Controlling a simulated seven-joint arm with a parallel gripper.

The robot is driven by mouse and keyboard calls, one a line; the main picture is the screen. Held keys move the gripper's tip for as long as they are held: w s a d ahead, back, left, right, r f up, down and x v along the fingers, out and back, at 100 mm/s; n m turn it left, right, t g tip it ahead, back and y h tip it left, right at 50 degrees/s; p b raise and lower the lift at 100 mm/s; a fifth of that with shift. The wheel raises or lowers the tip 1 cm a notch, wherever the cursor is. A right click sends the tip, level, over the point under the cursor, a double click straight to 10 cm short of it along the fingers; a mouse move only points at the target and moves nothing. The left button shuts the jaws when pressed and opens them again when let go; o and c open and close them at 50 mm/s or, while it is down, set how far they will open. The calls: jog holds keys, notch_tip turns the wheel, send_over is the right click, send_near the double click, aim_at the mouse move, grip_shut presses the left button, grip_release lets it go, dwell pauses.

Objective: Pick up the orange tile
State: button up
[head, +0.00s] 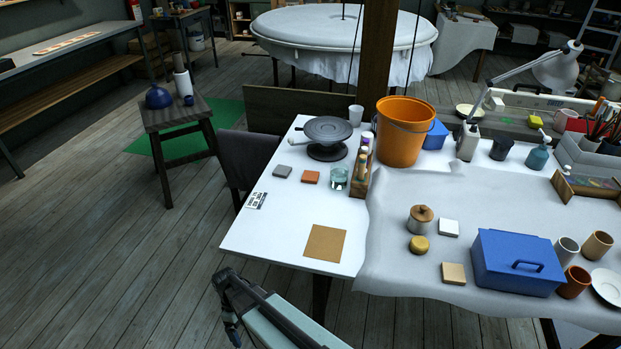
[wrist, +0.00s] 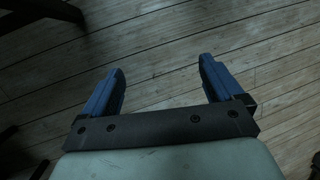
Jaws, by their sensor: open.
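The orange tile (head: 310,177) is a small flat square lying on the white table (head: 285,225), towards its left side. My gripper (head: 226,308) is low in the head view, off the table's front left edge and well away from the tile. The tile is not in the wrist view.
A wooden rack of bottles (head: 361,172), a banding wheel (head: 327,135) and an orange bucket (head: 403,132) stand behind and right of the tile. A brown square board (head: 325,243) and a small printed card (head: 256,200) lie nearer the front. White tabletop between them is clear.

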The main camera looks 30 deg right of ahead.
jog(key=w+a+r+n+t, duration=0.1)
jog(key=w+a+r+n, duration=0.2)
jog(key=w+a+r, duration=0.3)
jog(key=w+a+r+n+t, duration=0.1)
jog(key=w+a+r+n, duration=0.15)
jog(key=w+r, duration=0.4)
jog(key=w+d+r, duration=0.2)
jog(key=w+r, duration=0.4)
jog(key=w, duration=0.2)
notch_tip(320, 180, up, 22)
jog(key=m+t, duration=0.2)
jog(key=m, duration=0.2)
send_over(310, 175)
notch_tip(310, 175, down, 13)
jog(key=shift+s, duration=0.15)
